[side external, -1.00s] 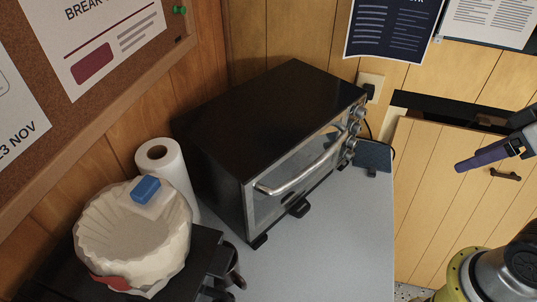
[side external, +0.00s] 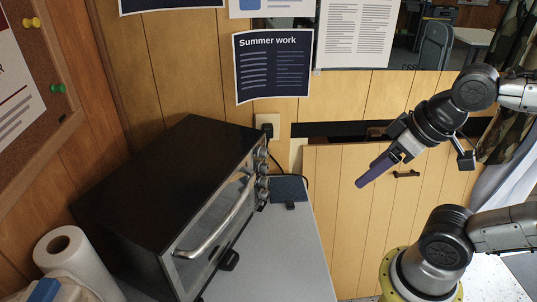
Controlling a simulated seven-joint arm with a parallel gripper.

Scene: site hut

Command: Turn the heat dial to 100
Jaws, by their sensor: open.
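The black toaster oven (side external: 165,190) stands on the grey counter at the left, its glass door shut, with a silver bar handle (side external: 217,222) across it. Several silver dials (side external: 262,170) run in a column along the right end of its front. Which one is the heat dial, and what the dials read, is too small to tell. My gripper (side external: 375,175), with purple fingers, is in the air to the right of the dials, clear of the oven and touching nothing. It points down and to the left and is open and empty.
The grey counter (side external: 285,260) has bare room before the oven. A dark blue pad (side external: 288,190) lies beyond the dials. A wall socket (side external: 267,125) with a plug is behind. A paper roll (side external: 75,258) stands at the lower left. Between dials and gripper is open air.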

